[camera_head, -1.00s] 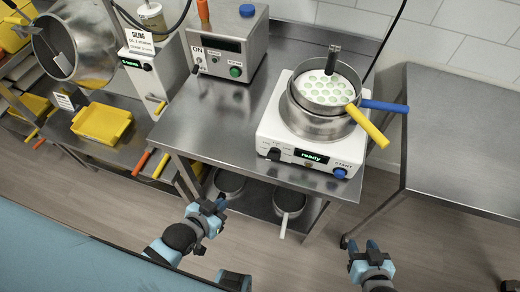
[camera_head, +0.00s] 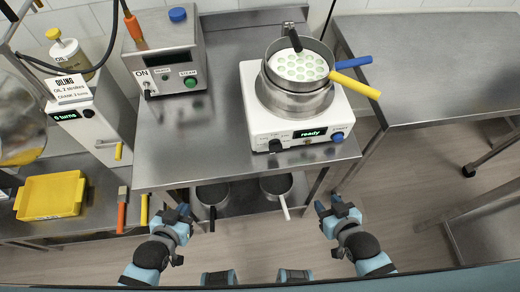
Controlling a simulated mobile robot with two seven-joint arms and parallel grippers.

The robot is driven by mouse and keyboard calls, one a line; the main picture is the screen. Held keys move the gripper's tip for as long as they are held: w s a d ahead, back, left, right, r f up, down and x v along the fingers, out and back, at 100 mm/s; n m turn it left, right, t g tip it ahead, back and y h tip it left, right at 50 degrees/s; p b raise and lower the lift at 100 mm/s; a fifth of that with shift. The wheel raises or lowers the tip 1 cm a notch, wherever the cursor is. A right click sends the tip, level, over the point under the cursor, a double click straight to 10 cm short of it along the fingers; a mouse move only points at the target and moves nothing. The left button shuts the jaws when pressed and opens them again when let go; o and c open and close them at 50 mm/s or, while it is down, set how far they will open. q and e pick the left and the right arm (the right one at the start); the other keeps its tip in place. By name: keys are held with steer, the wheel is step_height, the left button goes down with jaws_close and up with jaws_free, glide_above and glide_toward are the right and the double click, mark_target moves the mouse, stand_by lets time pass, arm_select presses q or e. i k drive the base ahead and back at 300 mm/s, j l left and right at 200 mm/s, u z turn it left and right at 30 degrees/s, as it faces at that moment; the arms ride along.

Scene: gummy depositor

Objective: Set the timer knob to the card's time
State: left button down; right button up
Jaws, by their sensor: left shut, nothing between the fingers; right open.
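A white hot-plate unit (camera_head: 258,122) on the steel table has a lit display (camera_head: 310,133) reading "ready". A black knob (camera_head: 275,145) is at the front left of it and a blue button (camera_head: 338,137) at the front right. I cannot tell for certain which knob is the timer, and no card with a readable time shows. My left gripper (camera_head: 182,213) is shut and empty in front of the table's front edge. My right gripper (camera_head: 332,205) is open and empty, also in front of the table, below and right of the hot-plate unit. Neither touches anything.
A pot with blue and yellow handles (camera_head: 295,95) stands on the hot-plate unit. A steel box (camera_head: 165,68) with a green button is at the back left. The table's front middle is clear.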

mark_target(275, 146)
steer(key=j+z, duration=0.15)
steer(key=j, duration=0.4)
steer(key=k+j+z, duration=0.1)
steer(key=j, duration=0.45)
steer(key=k+j+z, duration=0.15)
steer(key=j, duration=0.45)
steer(key=j+z, duration=0.15)
steer(key=j, duration=0.4)
